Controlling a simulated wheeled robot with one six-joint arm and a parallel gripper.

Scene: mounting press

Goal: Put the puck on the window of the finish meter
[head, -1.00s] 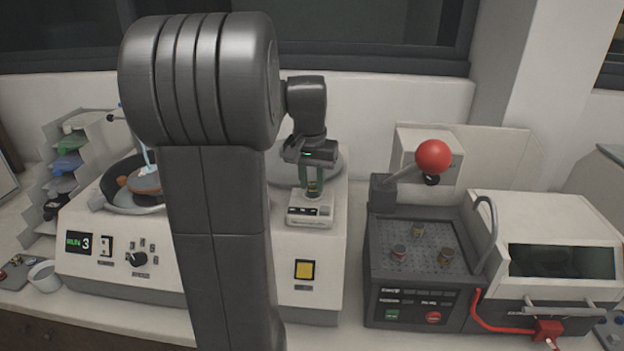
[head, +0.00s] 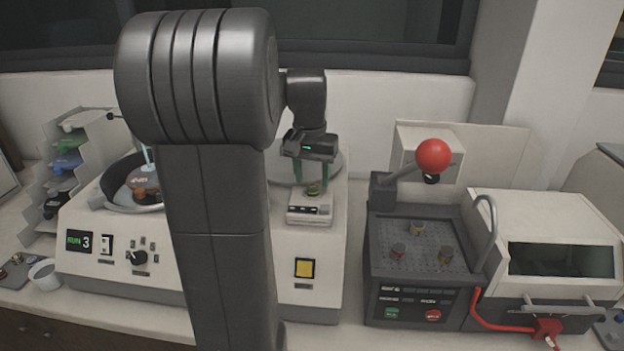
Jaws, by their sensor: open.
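The finish meter (head: 309,212) is a small white box with dark buttons, standing on the right part of the white polishing machine. The puck (head: 314,188) is a small yellow-and-dark disc on top of the meter; its exact seat on the window is too small to tell. My gripper (head: 312,190) has green fingers and is open above the meter, with its fingers on either side of the puck and raised a little around it.
My arm link hides the middle of the polishing machine (head: 120,262). To the right stands a dark perforated tray (head: 405,262) with several small pucks, below a red ball-ended lever (head: 433,156). A white press unit (head: 545,230) is further right.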

